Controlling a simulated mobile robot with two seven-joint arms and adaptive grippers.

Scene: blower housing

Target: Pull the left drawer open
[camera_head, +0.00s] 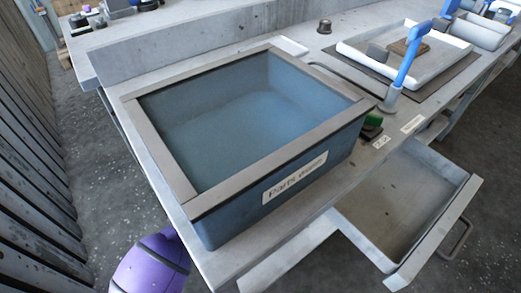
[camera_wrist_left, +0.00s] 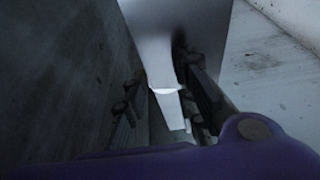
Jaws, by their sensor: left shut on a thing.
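The left drawer (camera_head: 291,256) shows in the head view as a pale strip jutting from under the bench front, below the blue tub. Most of it is hidden or cut off by the lower picture edge. A purple part of my left arm (camera_head: 152,265) is at the bottom left. My left gripper (camera_wrist_left: 165,112) shows in the left wrist view as dark finger linkages around a narrow pale piece, behind my purple wrist. It is shut on the drawer handle, whose shape is hard to make out in the dark. My right gripper is in neither view.
A blue tub (camera_head: 310,180) with a grey rim stands on the grey bench (camera_head: 120,100). Another drawer (camera_head: 400,205) to the right stands open, empty, with a bar handle (camera_head: 457,238). A white tray (camera_head: 365,62) and a blue-handled tool (camera_head: 408,58) are at the back right.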

